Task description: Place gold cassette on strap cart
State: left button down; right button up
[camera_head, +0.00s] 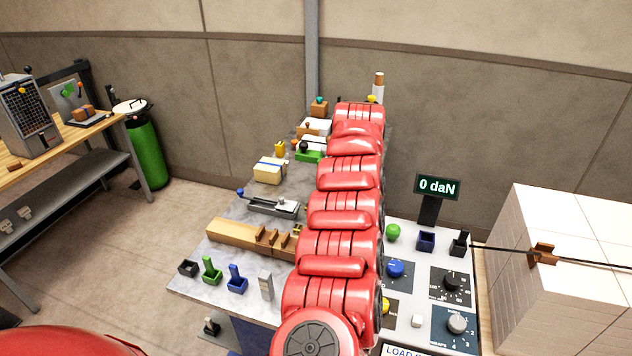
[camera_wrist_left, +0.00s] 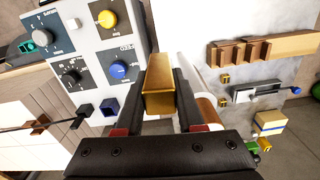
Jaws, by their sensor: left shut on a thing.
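The gold cassette (camera_wrist_left: 158,88) is a small shiny block in the left wrist view. My left gripper (camera_wrist_left: 166,66) is shut on it, with a dark finger on each side. It is held between the control panel (camera_wrist_left: 72,45) and the grey worktable (camera_wrist_left: 285,118); its height above them is unclear. In the head view my red arm hides the cassette and the gripper. The panel also shows there (camera_head: 422,285), right of the arm, and the worktable (camera_head: 225,255) is left of it. I cannot tell which surface is the strap cart. My right gripper is out of view.
A wooden slotted block (camera_head: 240,237), a lever tool (camera_head: 270,205) and several small holders occupy the worktable. A dark strap (camera_head: 505,250) runs from the panel across a white stack (camera_head: 570,225). A wooden bench (camera_head: 75,140) and green cylinder (camera_head: 145,150) stand left.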

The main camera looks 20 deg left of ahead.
aim_at(298, 196)
jog(key=j+z, duration=0.15)
jog(key=j, duration=0.4)
jog(key=k+j+z, duration=0.15)
jog(key=j, duration=0.35)
jog(key=k+j+z, duration=0.15)
jog(key=j, duration=0.35)
jog(key=k+j+z, duration=0.1)
jog(key=j, duration=0.45)
jog(key=k+j+z, duration=0.15)
jog(key=j, duration=0.3)
jog(key=k+j+z, duration=0.15)
jog(key=j, duration=0.35)
jog(key=k+j+z, duration=0.15)
jog(key=j, duration=0.3)
jog(key=k+j+z, duration=0.15)
jog(key=k+j, duration=0.15)
jog(key=j+z, duration=0.45)
jog(key=j, duration=1.05)
jog(key=j+z, duration=0.45)
jog(key=j, duration=1.1)
jog(key=i+j+z, duration=0.15)
jog(key=i+j, duration=0.1)
jog(key=i, duration=0.45)
